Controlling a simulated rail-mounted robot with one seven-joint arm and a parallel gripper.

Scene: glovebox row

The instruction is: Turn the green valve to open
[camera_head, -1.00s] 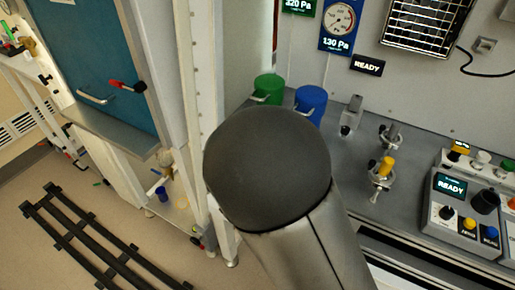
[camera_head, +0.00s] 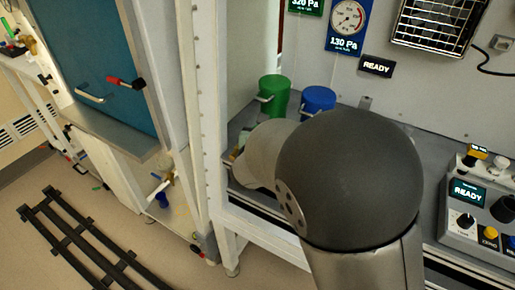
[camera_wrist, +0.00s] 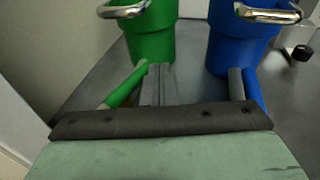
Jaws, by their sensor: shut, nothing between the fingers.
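In the wrist view, a green lever-like handle (camera_wrist: 126,84), likely the green valve's, slants just left of my gripper (camera_wrist: 159,70). My gripper is shut and empty, its fingers together and pointing toward the base of a green canister (camera_wrist: 150,44). I cannot tell whether the fingers touch the green handle. The valve's body is hidden behind the gripper. In the head view my arm covers the gripper and most of the valve area.
A blue canister (camera_head: 317,99) stands right of the green one, with a blue handle (camera_wrist: 254,92) near it in the wrist view. A control box (camera_head: 468,215) reading READY sits at the right. A white frame post (camera_head: 203,110) stands left of the bench.

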